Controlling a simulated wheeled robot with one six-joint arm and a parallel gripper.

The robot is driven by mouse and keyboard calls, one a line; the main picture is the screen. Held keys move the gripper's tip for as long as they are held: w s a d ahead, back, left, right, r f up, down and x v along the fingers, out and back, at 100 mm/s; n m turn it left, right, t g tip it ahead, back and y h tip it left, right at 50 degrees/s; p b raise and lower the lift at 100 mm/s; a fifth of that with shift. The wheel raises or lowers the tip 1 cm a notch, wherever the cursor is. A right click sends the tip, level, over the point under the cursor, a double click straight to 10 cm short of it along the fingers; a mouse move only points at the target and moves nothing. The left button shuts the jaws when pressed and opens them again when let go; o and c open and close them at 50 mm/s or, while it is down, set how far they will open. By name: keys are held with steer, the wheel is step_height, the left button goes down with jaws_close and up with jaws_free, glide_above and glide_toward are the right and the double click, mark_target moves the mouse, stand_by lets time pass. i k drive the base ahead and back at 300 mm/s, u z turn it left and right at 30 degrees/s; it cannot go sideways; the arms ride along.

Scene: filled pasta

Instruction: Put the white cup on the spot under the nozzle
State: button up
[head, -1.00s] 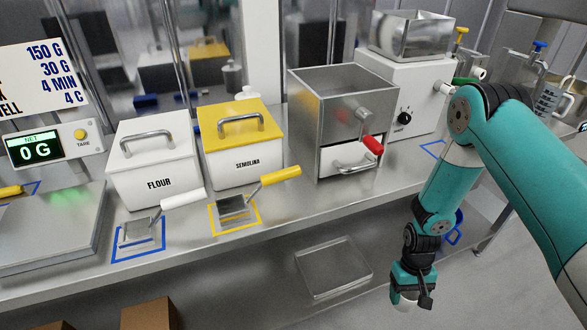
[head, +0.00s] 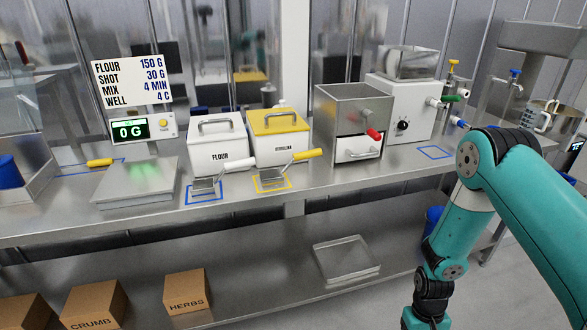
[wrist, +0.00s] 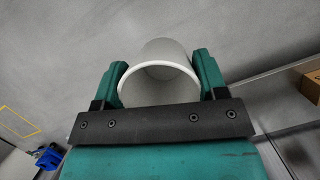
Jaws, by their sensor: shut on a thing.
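The white cup (wrist: 158,88) is between the two teal fingers of my gripper (wrist: 160,66) in the wrist view, with its open rim toward the camera. My gripper is shut on it, and the floor shows beyond. In the head view my wrist runs off the bottom edge, so the fingers and cup are hidden there. Taps with a yellow handle (head: 453,64) and a blue handle (head: 515,73) stand at the back right. I cannot tell which nozzle belongs to the spot.
The counter holds a scale (head: 136,184), a flour bin (head: 217,147), a semolina bin (head: 280,139) and a steel box with a drawer (head: 352,110). Below are a clear tray (head: 345,258) and cardboard boxes (head: 187,291).

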mark_target(434, 152)
steer(key=u, duration=0.75)
steer(key=i, duration=0.65)
steer(key=u, duration=0.7)
